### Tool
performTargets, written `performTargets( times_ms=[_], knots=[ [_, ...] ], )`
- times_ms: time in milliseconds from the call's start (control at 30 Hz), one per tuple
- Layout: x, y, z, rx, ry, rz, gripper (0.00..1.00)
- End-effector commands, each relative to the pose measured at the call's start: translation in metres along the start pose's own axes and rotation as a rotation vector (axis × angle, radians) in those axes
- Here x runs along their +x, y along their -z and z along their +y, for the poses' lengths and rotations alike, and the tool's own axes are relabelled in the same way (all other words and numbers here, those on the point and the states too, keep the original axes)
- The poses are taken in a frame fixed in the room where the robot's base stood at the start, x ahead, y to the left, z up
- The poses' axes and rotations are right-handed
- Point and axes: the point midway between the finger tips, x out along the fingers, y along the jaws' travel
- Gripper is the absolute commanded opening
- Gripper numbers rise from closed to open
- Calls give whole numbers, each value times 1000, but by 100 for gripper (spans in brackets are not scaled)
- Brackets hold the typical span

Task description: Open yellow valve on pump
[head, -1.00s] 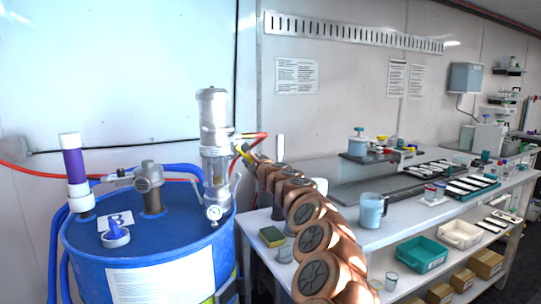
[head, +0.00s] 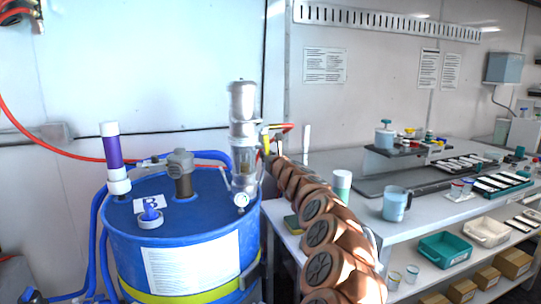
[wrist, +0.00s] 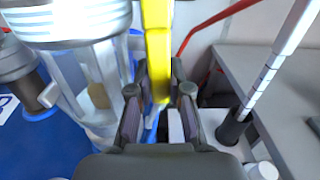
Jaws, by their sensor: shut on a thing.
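The pump (head: 242,130) is a silvery upright cylinder with a clear section, standing on the blue drum (head: 200,262). Its yellow valve handle (head: 266,143) is at the pump's right side, near the red hose. In the wrist view the yellow handle (wrist: 158,50) hangs down from the top, between the fingers. My gripper (wrist: 160,100) is shut on the handle's lower end, with one dark finger on each side. In the head view my gripper is small and mostly hidden behind the pump and my arm. The valve body is not clearly visible.
A purple and white tube (head: 113,160) and a grey fitting (head: 181,175) stand on the drum. Right of my arm is a bench (head: 345,215) with a blue jug (head: 396,204). A pale rod (wrist: 268,75) stands close right of my gripper.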

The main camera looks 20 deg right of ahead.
Motion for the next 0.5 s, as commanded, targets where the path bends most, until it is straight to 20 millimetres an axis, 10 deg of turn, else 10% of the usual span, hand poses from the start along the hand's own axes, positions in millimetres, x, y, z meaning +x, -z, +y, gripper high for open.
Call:
performTargets(
  times_ms=[500],
  knots=[
    [0, 0, 4, 64, -1, 0, 0]
  ],
)
